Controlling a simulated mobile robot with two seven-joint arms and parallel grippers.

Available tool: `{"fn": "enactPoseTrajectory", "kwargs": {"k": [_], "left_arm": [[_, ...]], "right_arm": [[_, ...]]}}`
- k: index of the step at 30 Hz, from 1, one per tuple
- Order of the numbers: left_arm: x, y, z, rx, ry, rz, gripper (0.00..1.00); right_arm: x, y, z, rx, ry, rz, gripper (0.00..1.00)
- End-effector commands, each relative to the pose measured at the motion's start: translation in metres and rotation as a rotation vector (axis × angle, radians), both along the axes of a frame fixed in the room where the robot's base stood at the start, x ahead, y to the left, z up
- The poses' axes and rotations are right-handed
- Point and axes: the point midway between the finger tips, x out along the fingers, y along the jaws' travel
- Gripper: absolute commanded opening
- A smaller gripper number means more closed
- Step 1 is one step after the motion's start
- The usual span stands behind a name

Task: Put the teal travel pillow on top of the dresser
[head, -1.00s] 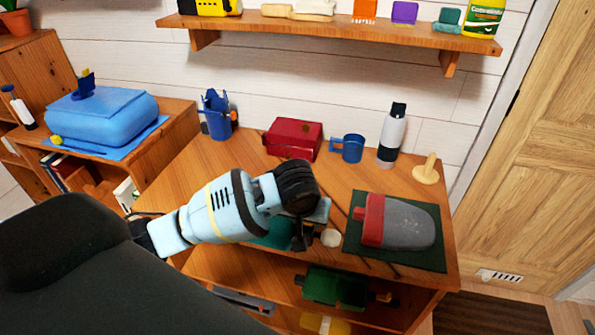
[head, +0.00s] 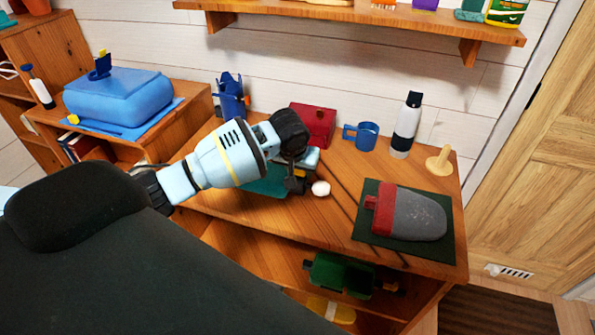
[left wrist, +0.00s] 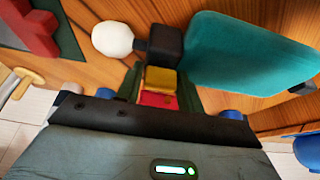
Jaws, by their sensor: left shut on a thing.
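The teal travel pillow (head: 264,182) is in the head view, partly hidden behind my left gripper (head: 296,180). It appears over the wooden dresser top (head: 318,222); I cannot tell whether it touches it. In the left wrist view the pillow (left wrist: 250,55) lies on the right, beside a black block (left wrist: 165,44) and a white knob (left wrist: 112,39). My left gripper (left wrist: 160,90) is shut on the pillow, apparently at the black block, with red and yellow parts between its fingers. My right gripper is not in view.
A grey and red bottle-shaped item (head: 415,214) lies on a dark green mat. A red box (head: 314,125), blue mug (head: 362,134), white bottle (head: 406,126) and wooden stand (head: 440,160) line the back. A green item (head: 340,274) is on the shelf below. The front middle top is clear.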

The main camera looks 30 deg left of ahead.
Motion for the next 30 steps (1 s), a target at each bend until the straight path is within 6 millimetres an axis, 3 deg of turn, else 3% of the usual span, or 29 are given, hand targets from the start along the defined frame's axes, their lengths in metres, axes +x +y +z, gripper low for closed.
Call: {"fn": "enactPoseTrajectory", "kwargs": {"k": [3, 14, 21, 29, 30], "left_arm": [[0.011, 0.013, -0.003, 0.001, 0.002, 0.002, 0.00], [0.022, 0.026, -0.003, 0.001, -0.001, 0.003, 0.00], [0.021, 0.024, -0.035, 0.001, 0.000, -0.001, 0.00], [0.021, 0.024, -0.037, 0.000, -0.002, 0.000, 0.00], [0.021, 0.024, -0.038, -0.001, -0.001, 0.000, 0.41]], "right_arm": [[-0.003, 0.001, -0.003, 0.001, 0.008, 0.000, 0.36], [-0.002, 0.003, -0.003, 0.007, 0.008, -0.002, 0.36], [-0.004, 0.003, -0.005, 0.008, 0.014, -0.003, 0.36], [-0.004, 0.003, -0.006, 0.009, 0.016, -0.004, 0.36], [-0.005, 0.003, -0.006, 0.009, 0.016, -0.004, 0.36]]}}
